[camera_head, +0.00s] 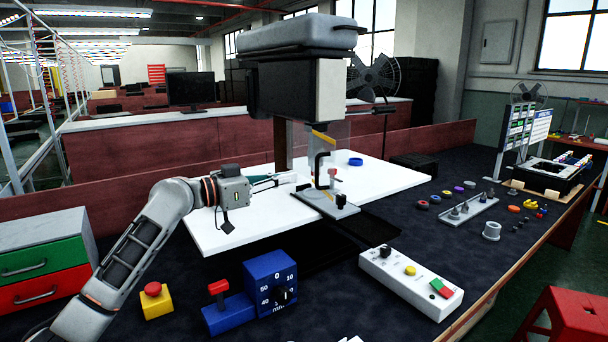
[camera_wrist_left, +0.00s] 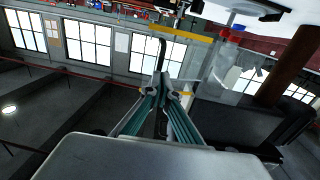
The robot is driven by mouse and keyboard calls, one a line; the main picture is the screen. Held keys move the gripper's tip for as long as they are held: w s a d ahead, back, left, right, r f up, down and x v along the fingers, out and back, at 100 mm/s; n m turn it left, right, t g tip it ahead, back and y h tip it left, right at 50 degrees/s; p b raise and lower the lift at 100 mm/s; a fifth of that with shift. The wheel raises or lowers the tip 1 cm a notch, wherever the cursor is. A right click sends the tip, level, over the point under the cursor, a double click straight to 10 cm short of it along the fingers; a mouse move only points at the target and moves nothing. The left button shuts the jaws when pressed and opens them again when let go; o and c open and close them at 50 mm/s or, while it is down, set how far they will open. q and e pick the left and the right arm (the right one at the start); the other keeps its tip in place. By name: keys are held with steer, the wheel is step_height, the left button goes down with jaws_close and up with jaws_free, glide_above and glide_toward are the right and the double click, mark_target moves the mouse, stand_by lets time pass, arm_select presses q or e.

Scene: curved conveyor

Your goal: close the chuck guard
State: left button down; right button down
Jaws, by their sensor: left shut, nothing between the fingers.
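The chuck guard is a clear panel with a yellow edge strip (camera_head: 323,137) and hangs below the head of the drill press (camera_head: 300,88). A black bracket-shaped handle (camera_head: 318,168) shows at its lower left. My left gripper (camera_head: 293,178) is shut and empty, just left of this handle. In the left wrist view the shut fingertips (camera_wrist_left: 161,78) are close to the lower end of the black handle (camera_wrist_left: 161,52), with the yellow strip (camera_wrist_left: 183,33) beyond; contact cannot be told. My right gripper is not in view.
A blue dial box (camera_head: 271,281), a yellow emergency-stop box (camera_head: 156,300) and a white control box (camera_head: 410,280) stand in front. Several small parts lie to the right.

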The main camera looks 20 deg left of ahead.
arm_select(q)
steer(key=shift+x, duration=2.55)
